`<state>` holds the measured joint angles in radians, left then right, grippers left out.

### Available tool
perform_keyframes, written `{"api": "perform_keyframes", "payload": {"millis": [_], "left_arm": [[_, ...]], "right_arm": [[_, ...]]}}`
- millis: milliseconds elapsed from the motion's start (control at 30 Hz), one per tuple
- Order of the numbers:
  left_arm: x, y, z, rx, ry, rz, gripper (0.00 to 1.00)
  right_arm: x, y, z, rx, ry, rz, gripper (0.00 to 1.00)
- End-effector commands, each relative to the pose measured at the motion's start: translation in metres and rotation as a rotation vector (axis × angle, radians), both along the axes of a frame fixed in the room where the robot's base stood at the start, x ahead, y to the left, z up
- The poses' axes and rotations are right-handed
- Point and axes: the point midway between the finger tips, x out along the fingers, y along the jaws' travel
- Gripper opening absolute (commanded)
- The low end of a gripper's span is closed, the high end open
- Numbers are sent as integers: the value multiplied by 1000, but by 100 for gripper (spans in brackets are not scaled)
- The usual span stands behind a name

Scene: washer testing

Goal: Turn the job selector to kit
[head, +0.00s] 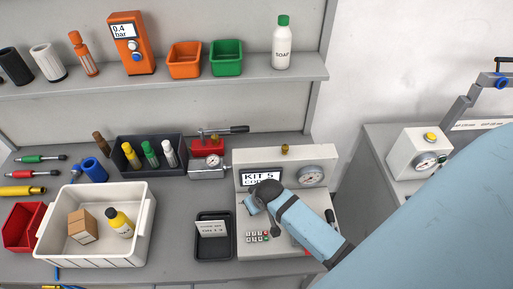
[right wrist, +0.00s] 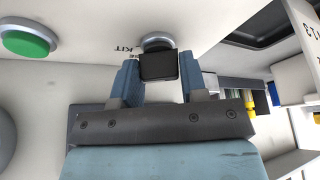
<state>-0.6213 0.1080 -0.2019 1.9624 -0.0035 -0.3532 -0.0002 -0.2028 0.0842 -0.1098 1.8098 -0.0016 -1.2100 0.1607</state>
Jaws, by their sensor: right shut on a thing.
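The tester panel (head: 243,222) stands on the right part of the bench, with a screen (head: 261,177) reading "KIT 5" above a partly covered second line. My right gripper (head: 258,203) reaches over the panel front from the lower right and hides the selector in the head view. In the right wrist view, the job selector (right wrist: 158,65), a black knob on a grey round base, sits between the fingers of my right gripper (right wrist: 158,78). The gripper is shut on it. A printed "KIT" label (right wrist: 129,49) shows beside the base. My left gripper is out of view.
A green button (right wrist: 28,40) is on the panel near the selector. A dial gauge (head: 311,174) and keypad (head: 257,237) are also on it. A black tray (head: 214,252) with a card lies left of the panel. A white bin (head: 96,255) stands further left.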

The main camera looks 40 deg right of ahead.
Motion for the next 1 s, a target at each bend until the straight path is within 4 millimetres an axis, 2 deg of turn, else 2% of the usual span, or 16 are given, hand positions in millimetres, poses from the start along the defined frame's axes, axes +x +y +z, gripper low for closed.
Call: {"api": "perform_keyframes", "payload": {"millis": [467, 500, 600, 867, 1000], "left_arm": [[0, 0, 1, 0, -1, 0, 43], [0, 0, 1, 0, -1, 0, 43], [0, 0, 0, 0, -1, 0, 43], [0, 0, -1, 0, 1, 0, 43], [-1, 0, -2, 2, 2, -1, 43]], "right_arm": [[0, 0, 0, 1, 2, -19, 16], [0, 0, 0, 1, 2, -18, 42], [0, 0, 0, 1, 1, -18, 65], [0, 0, 0, 0, 1, -17, 65], [-3, 0, 7, 0, 0, -17, 65]]}}
